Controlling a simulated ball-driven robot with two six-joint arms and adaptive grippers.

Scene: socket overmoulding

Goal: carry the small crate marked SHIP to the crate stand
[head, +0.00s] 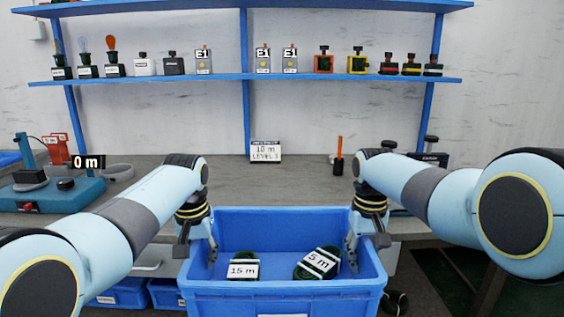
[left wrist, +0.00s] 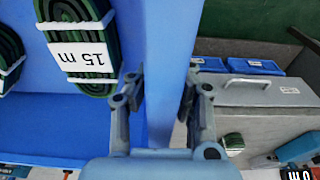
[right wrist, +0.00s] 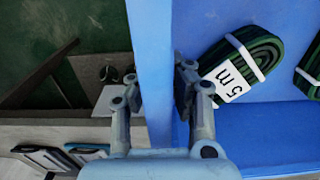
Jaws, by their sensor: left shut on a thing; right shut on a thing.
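The small blue crate (head: 284,288) is in the lower middle of the head view, in front of the bench; a label on its front is cut off by the picture edge, so SHIP cannot be read. Inside lie a dark green coil tagged 15 m (head: 243,270) and one tagged 5 m (head: 318,263). My left gripper (head: 197,248) is shut on the crate's left wall, which also shows in the left wrist view (left wrist: 166,50). My right gripper (head: 367,243) is shut on the right wall, seen in the right wrist view (right wrist: 153,50). I cannot identify the crate stand.
The grey bench (head: 262,181) runs behind the crate, with a sign reading 10 m (head: 265,151) and a teal device (head: 55,193) at left. Blue shelves (head: 210,79) hold small items. More blue bins (head: 122,293) stand low at left, beside a grey drawer unit (left wrist: 262,105).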

